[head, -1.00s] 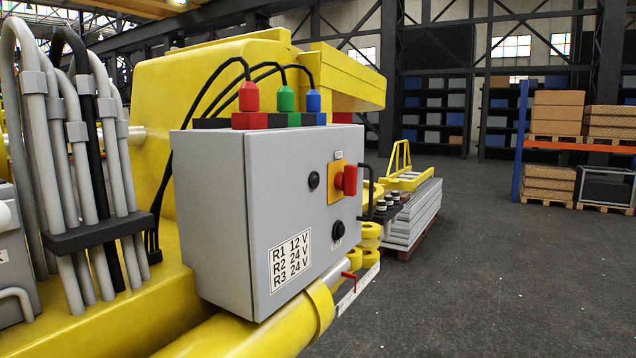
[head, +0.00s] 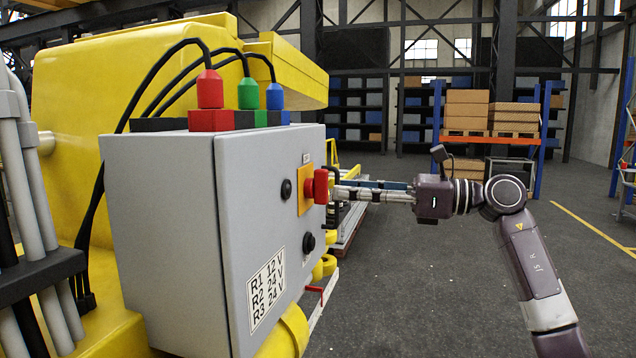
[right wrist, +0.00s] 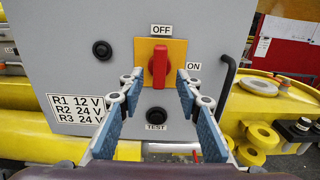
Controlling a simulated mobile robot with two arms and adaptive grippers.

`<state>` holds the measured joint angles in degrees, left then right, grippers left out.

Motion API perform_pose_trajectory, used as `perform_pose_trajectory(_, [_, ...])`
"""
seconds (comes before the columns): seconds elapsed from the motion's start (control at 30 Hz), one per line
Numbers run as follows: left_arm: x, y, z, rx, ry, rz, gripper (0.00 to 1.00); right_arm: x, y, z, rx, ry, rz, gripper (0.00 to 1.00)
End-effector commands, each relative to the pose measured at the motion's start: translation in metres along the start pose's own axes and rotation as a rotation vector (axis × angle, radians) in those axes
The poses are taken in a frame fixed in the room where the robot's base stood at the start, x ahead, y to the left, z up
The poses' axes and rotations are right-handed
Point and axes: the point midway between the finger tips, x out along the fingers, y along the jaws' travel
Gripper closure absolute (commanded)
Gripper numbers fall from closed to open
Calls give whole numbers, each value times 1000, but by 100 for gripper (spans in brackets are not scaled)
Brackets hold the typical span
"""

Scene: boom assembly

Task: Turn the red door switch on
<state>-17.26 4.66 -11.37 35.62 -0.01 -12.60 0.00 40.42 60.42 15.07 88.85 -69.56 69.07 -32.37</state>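The red door switch (head: 318,187) is a rotary knob on a yellow-orange plate on the door of the grey control box (head: 160,220). In the right wrist view the red knob (right wrist: 160,66) stands upright, in line with the OFF label (right wrist: 161,30) above it; the ON label (right wrist: 193,66) is to its right. My right gripper (head: 335,190) reaches in from the right, close in front of the switch. In the right wrist view its two blue-padded fingers (right wrist: 160,86) are spread apart, on either side of and below the knob, with nothing between them. My left gripper is not in view.
A black TEST button (right wrist: 156,114) sits below the switch and another black button (right wrist: 102,48) to its left. A black door handle (right wrist: 228,80) is at the right edge. Red, green and blue cable plugs (head: 248,95) stand on the box. Floor at right is open.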

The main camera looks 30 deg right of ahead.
Motion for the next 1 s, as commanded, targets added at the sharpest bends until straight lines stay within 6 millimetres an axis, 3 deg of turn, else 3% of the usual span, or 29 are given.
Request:
perform_pose_trajectory(0.1, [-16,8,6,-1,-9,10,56,22,1,5,3,-2,5,68])
perform_pose_trajectory(0.3, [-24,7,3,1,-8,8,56,44,0,2,4,-3,3,68])
perform_pose_trajectory(0.63, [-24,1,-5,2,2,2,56,48,0,0,4,-2,1,68])
perform_pose_trajectory(0.9, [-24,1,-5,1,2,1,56,48,0,0,5,-2,1,96])
perform_pose_trajectory(1.0, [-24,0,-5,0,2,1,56,48,0,0,7,-2,1,97])
